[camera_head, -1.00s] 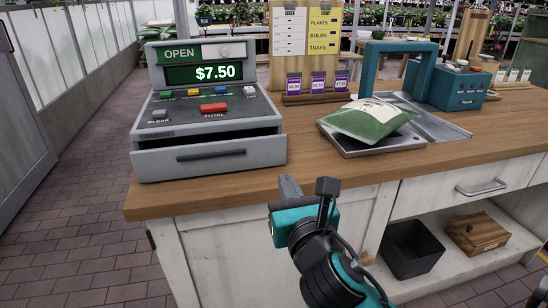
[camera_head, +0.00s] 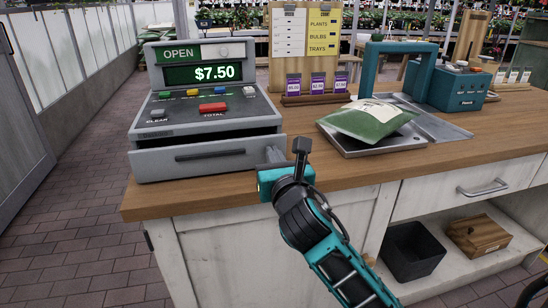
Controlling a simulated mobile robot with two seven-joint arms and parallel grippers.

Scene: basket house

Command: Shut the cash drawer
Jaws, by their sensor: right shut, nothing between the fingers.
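The grey cash register (camera_head: 205,110) stands at the left end of the wooden counter, its display reading $7.50. Its cash drawer (camera_head: 190,160) sticks out at the front, with a dark gap showing above the drawer front. My right gripper (camera_head: 284,150) is shut and empty, near the right front corner of the drawer, overlapping it in the picture. I cannot tell whether the fingers touch the drawer. My left gripper is not in view.
A green bag (camera_head: 370,121) lies on a metal scale tray (camera_head: 428,122) on the wooden counter (camera_head: 330,177). A price board (camera_head: 306,50) stands behind. A dark bin (camera_head: 412,250) and a wooden box (camera_head: 480,236) sit on the shelf below. The floor at left is clear.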

